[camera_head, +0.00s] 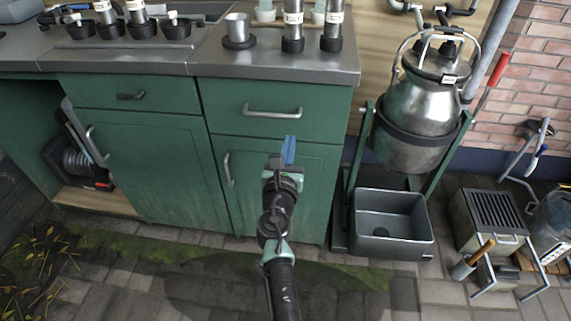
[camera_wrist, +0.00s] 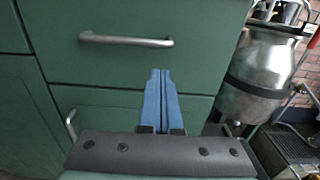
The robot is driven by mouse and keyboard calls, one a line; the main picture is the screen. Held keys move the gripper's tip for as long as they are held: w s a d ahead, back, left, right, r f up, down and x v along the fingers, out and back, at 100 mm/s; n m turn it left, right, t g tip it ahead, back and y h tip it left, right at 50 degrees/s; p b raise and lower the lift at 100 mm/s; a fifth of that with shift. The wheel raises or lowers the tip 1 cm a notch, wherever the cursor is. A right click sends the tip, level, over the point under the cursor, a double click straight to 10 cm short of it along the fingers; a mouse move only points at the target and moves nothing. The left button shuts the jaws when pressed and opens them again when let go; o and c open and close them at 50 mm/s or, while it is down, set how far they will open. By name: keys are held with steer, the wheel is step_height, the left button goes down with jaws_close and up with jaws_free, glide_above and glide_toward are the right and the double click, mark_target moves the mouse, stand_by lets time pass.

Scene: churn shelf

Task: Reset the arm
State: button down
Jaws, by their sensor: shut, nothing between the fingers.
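My gripper (camera_head: 289,150) is in front of the green cabinet, near the right-hand drawer (camera_head: 270,110) and the door below it. Its blue fingers are together with nothing between them. In the wrist view the shut fingers (camera_wrist: 161,85) point at the green drawer front, below its metal handle (camera_wrist: 126,40). My arm reaches up from the bottom of the head view. The gap between the fingertips and the cabinet front is hard to judge.
A metal churn (camera_head: 415,115) hangs in a green stand at right, above a grey basin (camera_head: 391,222). A grated metal box (camera_head: 490,220) stands farther right. The grey counter (camera_head: 300,65) holds several cups and cylinders. Paved floor (camera_head: 180,290) is clear in front of the cabinet.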

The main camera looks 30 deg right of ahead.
steer(key=p+v, duration=0.1)
steer(key=v, duration=0.5)
steer(key=shift+s+p, duration=0.15)
steer(key=shift+p, duration=0.2)
